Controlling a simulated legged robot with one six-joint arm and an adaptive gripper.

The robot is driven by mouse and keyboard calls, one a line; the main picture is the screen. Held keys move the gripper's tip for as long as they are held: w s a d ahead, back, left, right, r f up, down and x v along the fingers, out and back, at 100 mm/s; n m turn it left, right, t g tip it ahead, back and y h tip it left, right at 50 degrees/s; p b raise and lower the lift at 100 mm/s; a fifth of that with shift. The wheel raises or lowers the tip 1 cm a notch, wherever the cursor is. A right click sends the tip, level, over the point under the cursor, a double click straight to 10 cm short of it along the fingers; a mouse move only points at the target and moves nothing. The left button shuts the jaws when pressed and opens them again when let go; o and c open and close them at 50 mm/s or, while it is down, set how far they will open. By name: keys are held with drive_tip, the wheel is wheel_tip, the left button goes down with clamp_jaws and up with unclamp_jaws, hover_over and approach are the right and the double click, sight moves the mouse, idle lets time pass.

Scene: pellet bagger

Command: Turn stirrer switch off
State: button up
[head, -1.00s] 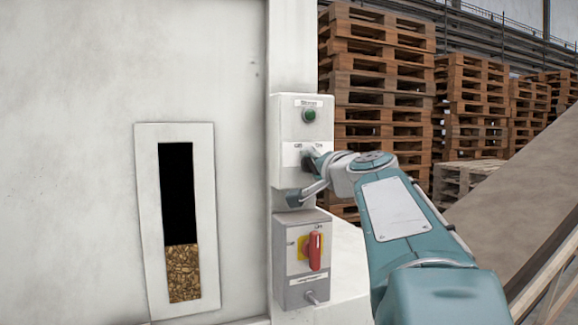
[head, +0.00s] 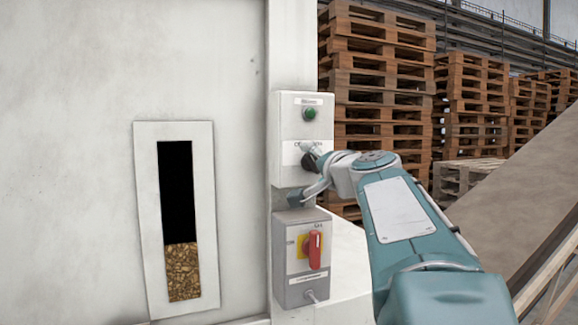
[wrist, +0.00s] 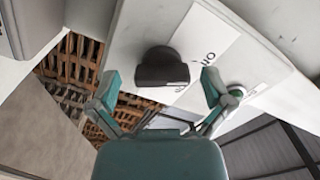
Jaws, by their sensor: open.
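The stirrer box (head: 288,140) is a pale box on the machine's post, with a label, a green button (head: 309,114) and a black rotary switch (head: 309,160) with a label plate. In the wrist view the black switch knob (wrist: 163,67) stands just beyond and between my fingertips, with a white mark on its edge and label lettering beside it. My gripper (wrist: 160,84) is open, its two teal fingers on either side of the knob. I cannot tell whether they touch it. In the head view my gripper (head: 314,172) partly hides the switch.
Below hangs a grey box (head: 290,262) with a red rotary handle (head: 315,250) on a yellow plate. At left, a wall window (head: 181,270) shows pellets low down. Pallet stacks (head: 375,90) stand behind, and a sloping brown surface (head: 510,200) is at right.

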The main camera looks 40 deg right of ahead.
drive_tip(key=v, duration=0.7)
drive_tip(key=shift+w, duration=0.1)
